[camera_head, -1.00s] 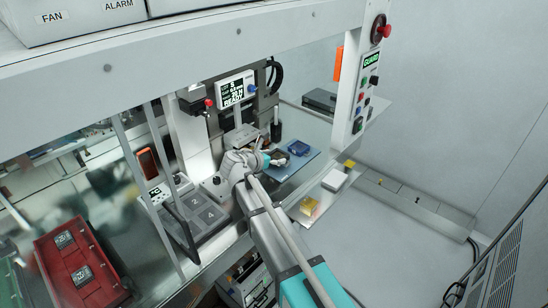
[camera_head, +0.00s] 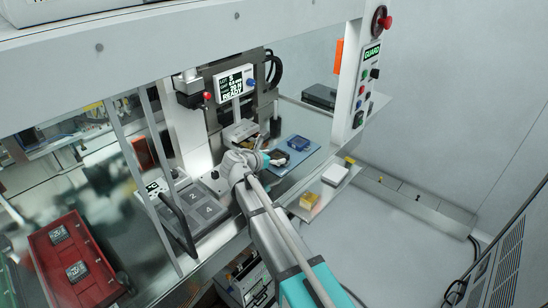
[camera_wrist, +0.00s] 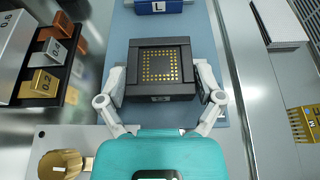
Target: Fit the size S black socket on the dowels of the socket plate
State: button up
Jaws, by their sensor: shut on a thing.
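The black socket (camera_wrist: 160,93) is square, with a raised frame around a field of gold contacts. In the wrist view my gripper (camera_wrist: 161,84) is shut on it, one finger at its left side and one at its right. In the head view the black socket (camera_head: 279,158) shows just beyond my gripper (camera_head: 264,160), over the blue mat (camera_head: 312,159). I cannot tell whether it touches the mat. The small label on its near face is too blurred to read. I cannot make out the socket plate's dowels in either view.
A blue socket marked L (camera_wrist: 157,7) lies farther up the mat, also in the head view (camera_head: 299,143). A gold piece marked M (camera_wrist: 303,122) is at the right. Marked blocks (camera_wrist: 45,82) stand at the left. The press unit (camera_head: 240,130) stands behind my gripper.

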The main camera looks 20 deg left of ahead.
jog(key=o, duration=1)
jog(key=shift+c, duration=0.2)
jog(key=shift+r, duration=0.15)
